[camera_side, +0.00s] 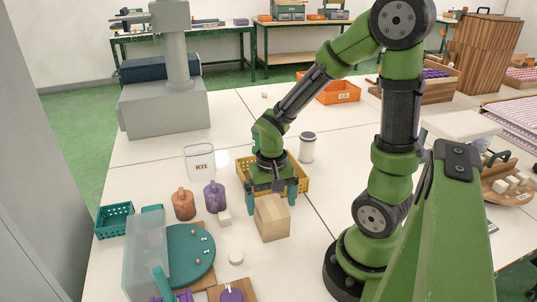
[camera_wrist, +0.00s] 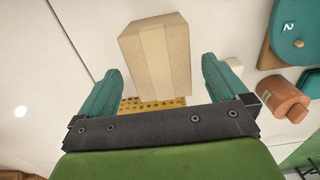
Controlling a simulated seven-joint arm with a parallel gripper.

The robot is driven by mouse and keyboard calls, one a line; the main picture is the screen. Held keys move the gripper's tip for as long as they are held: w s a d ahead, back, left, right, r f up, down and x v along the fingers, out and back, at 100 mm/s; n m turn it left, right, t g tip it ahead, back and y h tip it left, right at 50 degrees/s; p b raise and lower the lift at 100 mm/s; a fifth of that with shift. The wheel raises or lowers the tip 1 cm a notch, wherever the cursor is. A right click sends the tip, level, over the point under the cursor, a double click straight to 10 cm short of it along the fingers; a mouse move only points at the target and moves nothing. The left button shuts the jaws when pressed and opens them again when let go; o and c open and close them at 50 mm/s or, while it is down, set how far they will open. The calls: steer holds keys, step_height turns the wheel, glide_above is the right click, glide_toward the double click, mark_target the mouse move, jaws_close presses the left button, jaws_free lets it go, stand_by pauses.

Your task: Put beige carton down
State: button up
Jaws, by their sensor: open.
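The beige carton (camera_side: 272,219) stands upright on the white table in the side view, in front of the yellow basket (camera_side: 299,176). In the wrist view the carton (camera_wrist: 156,55) shows just beyond and between my fingers, with a gap on each side. My gripper (camera_side: 272,190) has teal fingers, points down and is open. In the wrist view my gripper (camera_wrist: 160,85) is spread wider than the carton and holds nothing. The yellow basket also shows partly in the wrist view (camera_wrist: 138,103), behind the gripper bar. My gripper hides part of the basket in the side view.
A teal round board (camera_side: 188,254), a clear box (camera_side: 146,255) and a teal basket (camera_side: 114,220) lie further left. A white canister (camera_side: 307,148) stands behind. The table right of the carton is clear.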

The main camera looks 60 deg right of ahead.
mark_target(271, 207)
step_height(271, 207, up, 6)
steer(key=shift+r, duration=0.15)
steer(key=a+r+n+t+y, duration=0.2)
steer(key=a+r+n+t, duration=0.3)
steer(key=r, duration=0.6)
steer(key=a+t, duration=0.2)
steer(key=a, duration=0.1)
steer(key=shift+s+r, duration=0.2)
steer(key=shift+s, duration=0.2)
